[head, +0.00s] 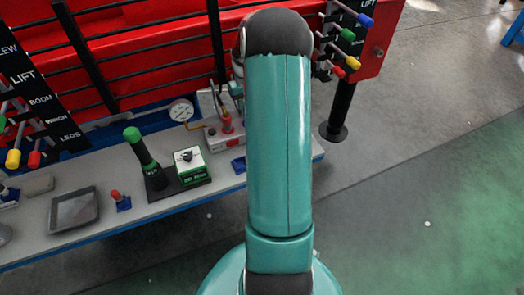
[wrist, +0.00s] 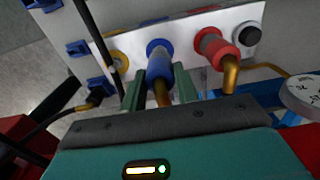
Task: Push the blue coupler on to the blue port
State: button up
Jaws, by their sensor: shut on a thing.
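In the wrist view my gripper (wrist: 159,82) has its two green fingers closed on either side of the blue coupler (wrist: 160,68). A brass pipe comes off the coupler's near end, between the fingers. The coupler's far end is at the blue port (wrist: 157,44) on the white panel, in line with it. Whether it is fully seated or a small gap is left, I cannot tell. In the head view my arm hides the coupler and the blue port.
A red coupler (wrist: 212,46) with a brass pipe sits right of the blue one. A yellow port (wrist: 121,59) is on the left, with a dark cable before it, and a black port (wrist: 249,36) on the far right. A gauge (head: 181,110) stands on the bench (head: 112,222).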

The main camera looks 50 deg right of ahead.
jog(key=shift+f, duration=0.9)
jog(key=o, duration=1.1)
jog(key=shift+r, duration=2.45)
jog(key=shift+r, duration=0.1)
notch_tip(320, 180, up, 14)
jog(key=shift+f, duration=0.15)
jog(key=shift+a, duration=0.1)
